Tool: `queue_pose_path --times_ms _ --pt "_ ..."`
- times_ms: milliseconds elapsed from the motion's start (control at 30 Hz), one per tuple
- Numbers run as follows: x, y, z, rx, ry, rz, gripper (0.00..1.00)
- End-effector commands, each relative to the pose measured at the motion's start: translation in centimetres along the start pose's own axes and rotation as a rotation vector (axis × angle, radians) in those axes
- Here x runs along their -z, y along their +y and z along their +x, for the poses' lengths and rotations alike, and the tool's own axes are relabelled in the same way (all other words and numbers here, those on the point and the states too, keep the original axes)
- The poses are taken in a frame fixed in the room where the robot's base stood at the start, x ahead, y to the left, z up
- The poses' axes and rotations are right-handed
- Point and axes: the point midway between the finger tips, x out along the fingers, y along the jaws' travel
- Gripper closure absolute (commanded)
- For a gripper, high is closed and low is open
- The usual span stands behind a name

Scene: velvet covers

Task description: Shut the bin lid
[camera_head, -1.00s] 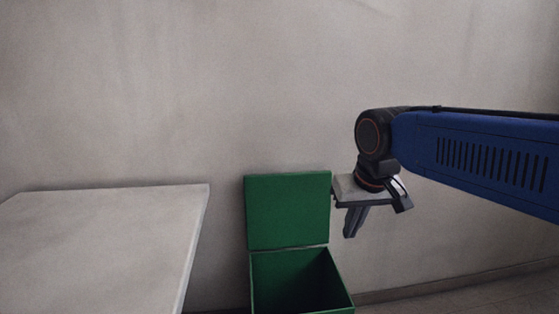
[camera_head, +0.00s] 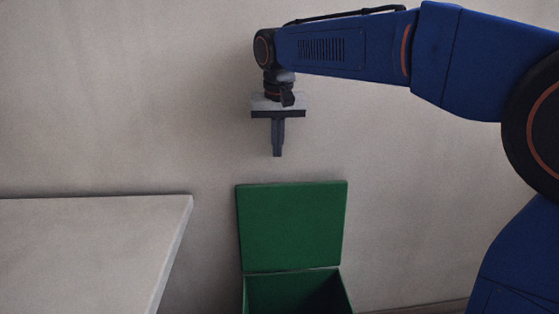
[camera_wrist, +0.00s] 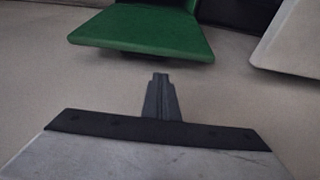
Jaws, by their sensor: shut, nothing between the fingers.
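The green bin (camera_head: 297,293) stands against the wall, its front and lower part cut off by the bottom of the head view. Its green lid (camera_head: 292,226) is open and stands upright at the back edge. My gripper (camera_head: 277,154) points down above the lid's top edge, apart from it. The fingers are together with nothing between them. In the wrist view my gripper (camera_wrist: 160,78) is at the middle, and the green lid (camera_wrist: 142,32) is at the top, beyond the fingertips with a gap.
A pale table (camera_head: 80,245) stands left of the bin, with a gap between them; it also shows in the wrist view's upper right (camera_wrist: 292,40). The plain wall (camera_head: 140,100) rises behind the bin. The space around my gripper is clear.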

Motion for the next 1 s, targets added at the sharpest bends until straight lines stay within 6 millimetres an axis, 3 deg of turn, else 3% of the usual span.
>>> queue_pose_path --times_ms 600,1000 --pt "-0.1 0.1 8.6 0.000 -0.002 0.000 1.00" --pt "-0.1 0.1 9.6 0.001 0.000 0.000 1.00"
